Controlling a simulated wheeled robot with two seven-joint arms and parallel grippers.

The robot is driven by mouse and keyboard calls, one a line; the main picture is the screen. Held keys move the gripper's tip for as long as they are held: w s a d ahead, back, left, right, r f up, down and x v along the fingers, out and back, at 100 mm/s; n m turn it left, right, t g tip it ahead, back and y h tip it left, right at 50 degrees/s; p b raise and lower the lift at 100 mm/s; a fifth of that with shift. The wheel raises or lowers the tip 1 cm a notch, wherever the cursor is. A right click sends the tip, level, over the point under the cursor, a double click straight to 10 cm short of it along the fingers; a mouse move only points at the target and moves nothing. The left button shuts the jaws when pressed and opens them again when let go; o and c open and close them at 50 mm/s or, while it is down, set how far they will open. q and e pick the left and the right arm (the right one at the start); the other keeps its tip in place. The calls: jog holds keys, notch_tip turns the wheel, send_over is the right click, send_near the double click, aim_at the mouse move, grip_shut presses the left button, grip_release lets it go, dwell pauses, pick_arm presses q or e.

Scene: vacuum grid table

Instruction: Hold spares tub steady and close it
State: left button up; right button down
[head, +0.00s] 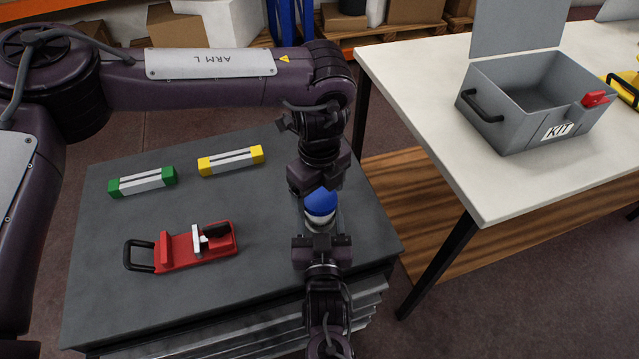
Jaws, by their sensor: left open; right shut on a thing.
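The spares tub (320,220) is a small pale, round tub near the right side of the dark grey table. Its blue lid (320,203) sits at its top; whether it is fully seated cannot be seen. My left gripper (318,188) is open, pointing down right at the far side of the blue lid; its fingertips are partly hidden. My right gripper (322,238) comes in from the near side and is shut on the tub, hiding its lower part.
On the dark table (215,305) lie a green-ended bar (143,181), a yellow-ended bar (231,160) and a red clamp-like tool (190,247). A white table (420,95) at the right holds an open grey KIT box (530,95). The table's front left is clear.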

pick_arm(q)
jog(key=c, duration=1)
jog(key=o, duration=1.2)
jog(key=shift+c, duration=0.2)
notch_tip(320, 180, up, 12)
pick_arm(e)
jog(key=shift+c, duration=2.1)
grip_release()
